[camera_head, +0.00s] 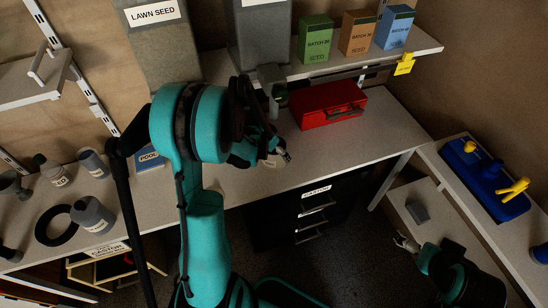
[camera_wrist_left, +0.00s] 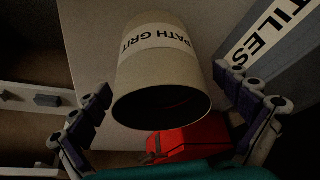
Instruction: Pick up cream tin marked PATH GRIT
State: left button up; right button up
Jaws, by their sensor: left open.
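The cream tin (camera_wrist_left: 152,75) marked PATH GRIT shows large in the left wrist view, with its lettering upside down. Its dark open mouth faces the lower part of that picture. My left gripper (camera_wrist_left: 165,88) is open, with one finger on each side of the tin in the picture. I see no clear finger contact with it. In the head view my left gripper (camera_head: 268,152) is over the worktop near the red box, and I cannot make out the tin there. My right gripper (camera_head: 405,241) is small at the lower right; its opening is unclear.
A red box (camera_head: 312,112) stands on the worktop (camera_head: 385,130) and also shows in the wrist view (camera_wrist_left: 190,145). A grey box lettered TILES (camera_wrist_left: 285,50) is close at the right there. Batch boxes (camera_head: 316,42) stand on the shelf. A blue tray (camera_head: 485,190) lies at the right.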

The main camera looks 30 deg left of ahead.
pick_arm(q)
jog(key=shift+c, duration=1.3)
jog(key=c, duration=1.6)
jog(key=shift+c, duration=0.2)
jog(key=shift+r, duration=0.15)
